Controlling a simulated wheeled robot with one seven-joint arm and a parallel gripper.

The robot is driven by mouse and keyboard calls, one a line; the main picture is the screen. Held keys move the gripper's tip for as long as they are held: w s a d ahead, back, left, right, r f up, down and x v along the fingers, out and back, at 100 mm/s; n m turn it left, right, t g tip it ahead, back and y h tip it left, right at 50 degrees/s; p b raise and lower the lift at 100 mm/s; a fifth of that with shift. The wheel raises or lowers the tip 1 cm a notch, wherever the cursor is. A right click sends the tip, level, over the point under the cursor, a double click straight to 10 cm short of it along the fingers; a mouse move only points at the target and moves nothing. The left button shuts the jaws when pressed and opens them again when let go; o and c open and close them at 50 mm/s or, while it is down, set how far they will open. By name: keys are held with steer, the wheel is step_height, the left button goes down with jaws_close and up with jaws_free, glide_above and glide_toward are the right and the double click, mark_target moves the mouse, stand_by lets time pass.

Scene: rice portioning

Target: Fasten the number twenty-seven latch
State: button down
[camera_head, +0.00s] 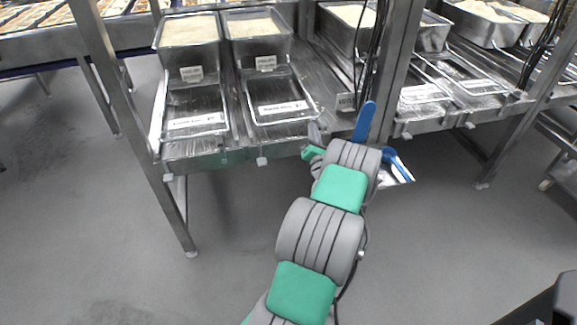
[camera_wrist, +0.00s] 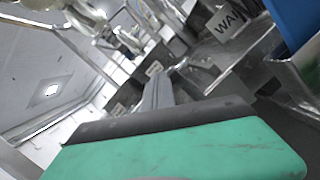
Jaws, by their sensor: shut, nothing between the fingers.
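I cannot read the number twenty-seven on anything in view, so I cannot tell which part is that latch. Small pale fittings, such as one at the left (camera_head: 168,177) and one in the middle (camera_head: 262,161), sit along the front edge of the steel table. My gripper (camera_head: 314,133) is at this front edge, right of the middle fitting, largely hidden by my own wrist. In the wrist view my gripper (camera_wrist: 158,88) appears shut and empty, its grey fingers together beyond the green housing. Whether it touches anything is unclear.
The steel table carries rice-filled bins (camera_head: 188,32) and (camera_head: 256,23), with labelled empty trays (camera_head: 195,100) and (camera_head: 285,92) before them. A blue handle (camera_head: 364,121) rises beside my wrist. A steel post (camera_head: 385,75) and dark cables stand close behind. The floor in front is clear.

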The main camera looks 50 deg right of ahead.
steer(key=s+a+r+b, duration=0.1)
steer(key=s+a+b, duration=0.2)
steer(key=a, duration=0.8)
steer(key=shift+s+b, duration=0.35)
steer(key=shift+s, duration=0.05)
